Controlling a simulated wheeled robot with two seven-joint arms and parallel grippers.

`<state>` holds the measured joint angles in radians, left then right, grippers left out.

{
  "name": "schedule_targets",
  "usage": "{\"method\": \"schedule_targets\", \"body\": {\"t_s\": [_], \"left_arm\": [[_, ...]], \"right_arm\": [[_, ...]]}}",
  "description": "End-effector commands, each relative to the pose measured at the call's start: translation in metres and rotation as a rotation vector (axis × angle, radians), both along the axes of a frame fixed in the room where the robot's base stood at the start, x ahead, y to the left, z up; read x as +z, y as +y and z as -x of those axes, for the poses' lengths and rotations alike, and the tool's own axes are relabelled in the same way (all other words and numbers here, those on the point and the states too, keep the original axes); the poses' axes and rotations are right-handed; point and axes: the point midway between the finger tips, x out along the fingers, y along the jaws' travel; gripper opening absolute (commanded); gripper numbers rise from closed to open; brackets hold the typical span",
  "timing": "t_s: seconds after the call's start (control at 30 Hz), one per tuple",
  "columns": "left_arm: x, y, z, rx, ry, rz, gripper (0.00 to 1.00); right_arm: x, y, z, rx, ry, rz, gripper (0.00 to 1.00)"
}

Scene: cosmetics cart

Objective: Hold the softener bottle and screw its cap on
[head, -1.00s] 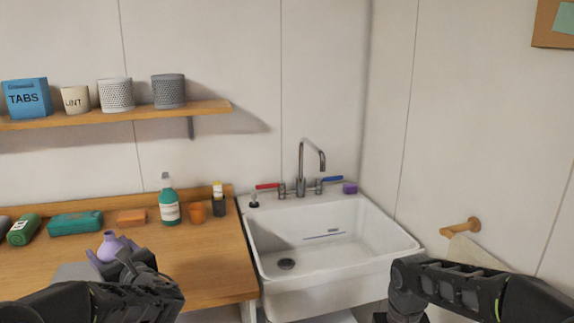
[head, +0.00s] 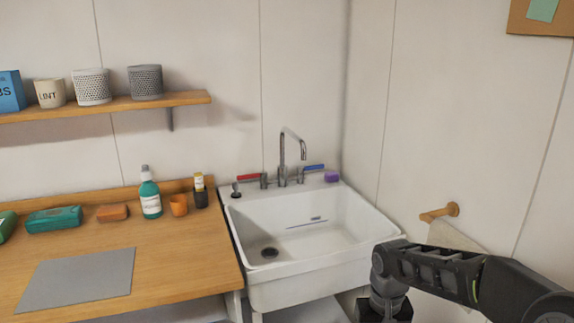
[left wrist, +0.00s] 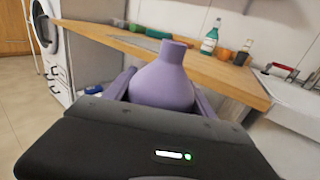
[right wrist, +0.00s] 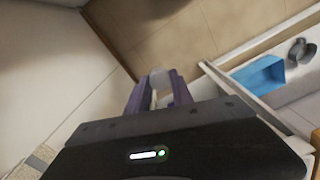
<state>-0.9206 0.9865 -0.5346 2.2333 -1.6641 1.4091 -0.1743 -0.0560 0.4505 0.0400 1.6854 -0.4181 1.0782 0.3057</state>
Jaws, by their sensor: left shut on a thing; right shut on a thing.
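The softener bottle (left wrist: 160,82) is purple with a rounded body and a narrow bare neck (left wrist: 173,52). In the left wrist view my left gripper (left wrist: 164,92) is shut around its body and holds it upright in front of the counter edge. In the right wrist view my right gripper (right wrist: 158,88) is shut on a small whitish piece that looks like the cap (right wrist: 160,78), mostly hidden between the fingers. The bottle and left gripper are outside the head view. There only part of my right arm shows at the lower right.
The wooden counter (head: 190,263) bears a bare grey mat (head: 80,280), a teal bottle (head: 150,195), an orange cup (head: 179,206) and soaps. The white sink (head: 325,267) stands to its right. A towel bar (head: 438,213) sticks out of the right wall.

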Motion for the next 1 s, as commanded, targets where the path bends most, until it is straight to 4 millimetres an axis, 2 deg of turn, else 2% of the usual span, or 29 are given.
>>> {"method": "schedule_targets", "body": {"t_s": [0.1,0.2,1.0], "left_arm": [[-0.02,-0.025,0.012,-0.007,0.001,-0.002,0.0],[-0.03,-0.036,0.019,-0.006,0.001,-0.004,0.0],[-0.029,-0.034,0.018,-0.002,0.001,0.002,0.0]], "right_arm": [[0.0,0.0,0.0,0.0,0.0,0.0,0.0],[0.0,0.0,0.0,0.0,0.0,0.0,0.0],[0.0,0.0,0.0,0.0,0.0,0.0,0.0]]}}
